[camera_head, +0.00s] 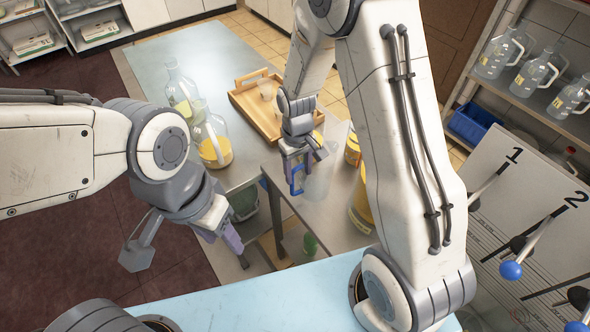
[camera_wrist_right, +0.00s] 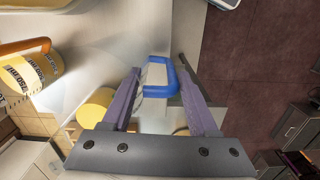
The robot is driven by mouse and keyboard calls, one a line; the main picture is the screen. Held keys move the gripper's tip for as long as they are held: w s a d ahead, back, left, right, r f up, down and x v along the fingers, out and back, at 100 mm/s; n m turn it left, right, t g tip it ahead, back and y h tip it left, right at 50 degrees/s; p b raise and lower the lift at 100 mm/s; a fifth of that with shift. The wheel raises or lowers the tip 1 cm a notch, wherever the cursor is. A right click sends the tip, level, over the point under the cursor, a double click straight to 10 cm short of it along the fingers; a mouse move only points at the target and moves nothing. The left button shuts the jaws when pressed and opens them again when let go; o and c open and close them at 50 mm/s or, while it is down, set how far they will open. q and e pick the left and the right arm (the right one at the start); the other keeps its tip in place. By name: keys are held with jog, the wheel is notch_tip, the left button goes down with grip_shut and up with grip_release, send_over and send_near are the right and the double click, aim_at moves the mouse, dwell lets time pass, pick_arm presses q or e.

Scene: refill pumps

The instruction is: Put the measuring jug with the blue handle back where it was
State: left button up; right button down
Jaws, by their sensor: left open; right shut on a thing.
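The measuring jug is clear, with a blue handle (camera_head: 297,180); its transparent body (camera_head: 319,182) shows faintly to the right of the handle. My right gripper (camera_head: 299,160) is shut on the handle. In the right wrist view the blue handle (camera_wrist_right: 165,76) sits between the two purple fingers. The jug is over the grey table; I cannot tell whether its base touches the surface. My left gripper (camera_head: 186,243) is open and empty at the lower left, apart from everything.
A large bottle with yellow liquid (camera_head: 213,141) and another glass bottle (camera_head: 181,90) stand on the grey counter. A wooden tray (camera_head: 241,104) holds clear vessels. Yellow containers (camera_head: 361,205) stand right of the jug. Numbered levers (camera_head: 511,270) and shelved clear jugs (camera_head: 537,74) are at right.

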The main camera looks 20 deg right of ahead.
jog(key=shift+c, duration=0.8)
grip_release()
jog(key=shift+f, duration=0.1)
notch_tip(320, 180, up, 12)
jog(key=b, duration=0.3)
jog(key=s+a+n, duration=0.1)
jog(key=s+a, duration=0.2)
jog(key=s, duration=0.4)
jog(key=s+a+r+n, duration=0.1)
jog(key=s+a, duration=0.2)
jog(key=s, duration=0.4)
jog(key=s+a+r+n+y, duration=0.1)
jog(key=s+a+n, duration=0.1)
jog(key=s, duration=0.5)
jog(key=shift+s+a+r+t, duration=0.25)
jog(key=shift+s+a+t, duration=0.1)
jog(key=shift+a, duration=0.25)
